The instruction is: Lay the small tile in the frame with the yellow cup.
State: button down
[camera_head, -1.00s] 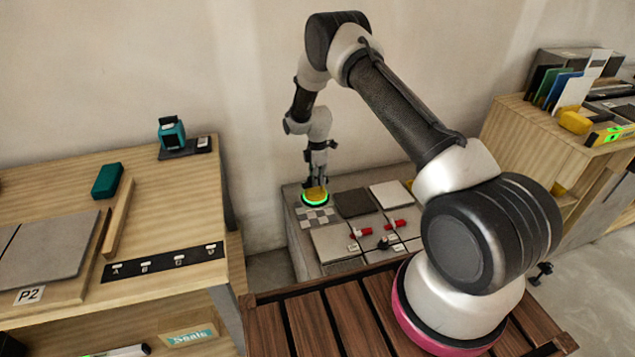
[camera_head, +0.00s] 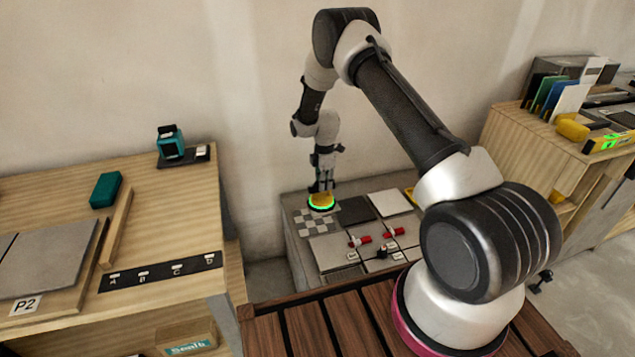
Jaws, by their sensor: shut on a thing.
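My gripper (camera_head: 321,188) points down over the back left of a grey raised bed and is shut on the yellow cup (camera_head: 321,199). A bright green ring glows around the cup's lower edge. The cup is just behind a small grey-and-white checkered patch (camera_head: 313,225). I cannot tell whether a small tile is under the cup or whether the cup touches the bed. A dark tile (camera_head: 356,210) lies to the right of the cup, and a white tile (camera_head: 389,202) lies beyond it. A larger grey tile (camera_head: 325,252) lies in front.
Red clips (camera_head: 390,232) and a black knob sit at the joints between tiles. A wooden bench (camera_head: 160,240) at left bears grey tiles (camera_head: 45,258), a teal block (camera_head: 106,189) and a teal device (camera_head: 170,142). A wooden shelf unit (camera_head: 545,140) stands at right. A wall is close behind.

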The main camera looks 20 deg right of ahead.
jog(key=s+d, duration=1)
jog(key=d, duration=1)
jog(key=s+d, duration=1)
jog(key=d, duration=1.1)
jog(key=s+d, duration=1.1)
jog(key=d, duration=1)
jog(key=shift+d, duration=0.2)
jog(key=shift+s, duration=0.1)
jog(key=shift+f, duration=0.25)
jog(key=shift+f, duration=1.95)
